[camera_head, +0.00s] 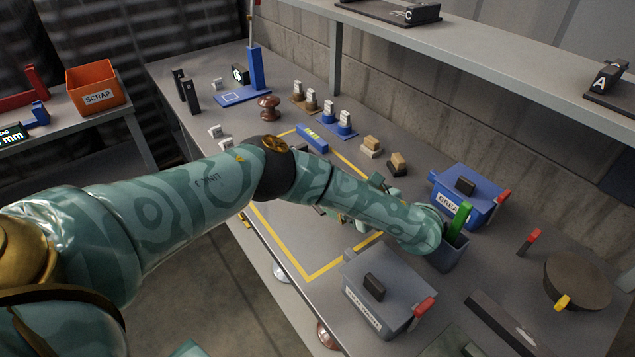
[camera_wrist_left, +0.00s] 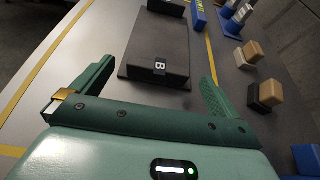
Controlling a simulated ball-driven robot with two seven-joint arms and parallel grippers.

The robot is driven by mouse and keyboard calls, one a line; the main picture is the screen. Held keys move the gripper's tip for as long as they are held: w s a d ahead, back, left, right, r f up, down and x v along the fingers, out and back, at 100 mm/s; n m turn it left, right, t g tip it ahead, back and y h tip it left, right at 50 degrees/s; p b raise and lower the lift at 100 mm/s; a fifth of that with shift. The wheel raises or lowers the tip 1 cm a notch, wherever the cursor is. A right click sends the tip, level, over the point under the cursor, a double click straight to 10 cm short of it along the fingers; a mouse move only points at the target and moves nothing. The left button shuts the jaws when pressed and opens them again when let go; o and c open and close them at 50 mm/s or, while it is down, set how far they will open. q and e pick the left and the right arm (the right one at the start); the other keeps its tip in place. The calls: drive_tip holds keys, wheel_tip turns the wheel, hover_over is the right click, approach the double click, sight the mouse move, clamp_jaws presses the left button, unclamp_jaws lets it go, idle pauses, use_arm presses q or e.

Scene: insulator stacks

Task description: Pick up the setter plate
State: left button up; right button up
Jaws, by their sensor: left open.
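A dark grey flat slab (camera_wrist_left: 158,38) with a "B" tag lies between and beyond my fingers in the left wrist view; it may be the setter plate, but I cannot tell for sure. A small dark block (camera_wrist_left: 168,6) shows at its far end. My left gripper (camera_wrist_left: 157,74) is open and empty, one finger to each side of the slab's near end. I cannot tell its height above the table. In the head view my own left arm hides the slab and most of the left gripper. My right gripper is in neither view.
A yellow line (camera_head: 322,270) frames the work area. Small tan and black blocks (camera_head: 397,165) and blue stands (camera_head: 341,126) stand behind it.

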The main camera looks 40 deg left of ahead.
use_arm(q)
drive_tip(key=shift+w+a+f+b, duration=0.3)
drive_tip(key=shift+a+f, duration=0.1)
drive_tip(key=shift+a, duration=0.1)
drive_tip(key=shift+w+a+f+b, duration=0.2)
drive_tip(key=shift+a+f+b, duration=0.1)
drive_tip(key=shift+a+f, duration=0.15)
drive_tip(key=shift+a+r, duration=0.15)
drive_tip(key=shift+r, duration=0.2)
drive_tip(key=c, duration=1.5)
drive_tip(key=shift+o, duration=0.2)
drive_tip(key=shift+r, duration=0.1)
